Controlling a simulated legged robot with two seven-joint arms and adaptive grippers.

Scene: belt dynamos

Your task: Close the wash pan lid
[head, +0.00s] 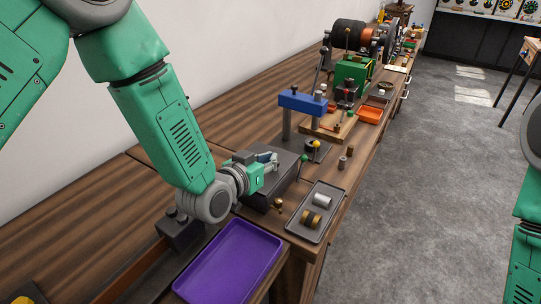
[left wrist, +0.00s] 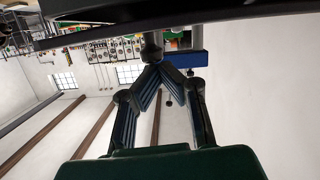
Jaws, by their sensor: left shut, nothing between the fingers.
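A dark grey box-like pan (head: 285,180) with a flat top, apparently the wash pan with its lid, stands on the bench past the purple tray. A small brass knob (head: 278,204) shows at its near side. My left gripper (head: 272,158) is shut and empty, low over the far left part of the pan's top. I cannot tell whether it touches the lid, or how far the lid is open. In the left wrist view the closed fingertips (left wrist: 152,66) point at a dark slab (left wrist: 215,12) across the top, perhaps the lid. My right gripper is out of view.
A purple tray (head: 187,287) lies nearer on the bench. A grey tray (head: 327,193) with a pale cylinder (head: 322,200) and a brass spool (head: 311,220) is right of the pan. A blue-topped press (head: 303,102) stands behind. Open floor (head: 420,190) lies to the right.

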